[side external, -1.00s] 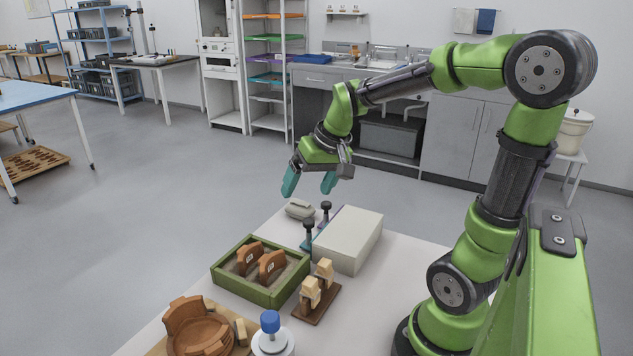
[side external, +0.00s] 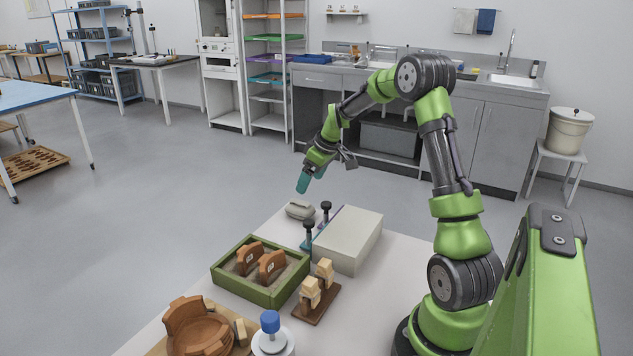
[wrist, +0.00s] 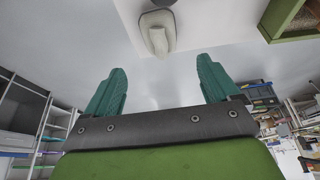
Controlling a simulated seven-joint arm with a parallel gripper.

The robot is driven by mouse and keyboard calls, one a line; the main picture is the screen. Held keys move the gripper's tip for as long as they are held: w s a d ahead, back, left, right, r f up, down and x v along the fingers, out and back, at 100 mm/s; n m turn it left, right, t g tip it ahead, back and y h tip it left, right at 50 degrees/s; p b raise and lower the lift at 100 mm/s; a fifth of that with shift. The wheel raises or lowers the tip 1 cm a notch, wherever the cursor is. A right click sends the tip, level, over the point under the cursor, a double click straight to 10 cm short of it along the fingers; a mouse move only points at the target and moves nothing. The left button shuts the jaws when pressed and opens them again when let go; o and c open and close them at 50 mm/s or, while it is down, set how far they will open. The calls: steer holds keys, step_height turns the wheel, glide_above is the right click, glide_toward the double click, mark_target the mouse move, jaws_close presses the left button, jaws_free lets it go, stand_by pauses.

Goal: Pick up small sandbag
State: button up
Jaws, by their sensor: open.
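The small sandbag (side external: 300,209) is a grey, soft-looking bag lying at the far end of the white table. It also shows in the wrist view (wrist: 158,30), beyond and between my fingertips. My gripper (side external: 305,184) is above the sandbag in the side view, apart from it, with its teal fingers pointing down. In the wrist view my gripper (wrist: 162,82) has its two fingers spread wide with nothing between them. In the side view one finger largely hides the other.
Dark-knobbed clamps (side external: 325,209) and a pale box (side external: 348,240) stand close beside the sandbag. A green sand tray (side external: 258,296) with sherds, a wooden rack (side external: 316,292), a brown partial bowl (side external: 198,328) and a blue-capped bottle (side external: 271,335) stand nearer. Floor lies open beyond the table.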

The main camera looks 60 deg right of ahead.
mark_target(302, 201)
steer(key=x, duration=1)
steer(key=shift+w+f, duration=0.1)
steer(key=shift+f, duration=0.3)
steer(key=shift+c, duration=0.3)
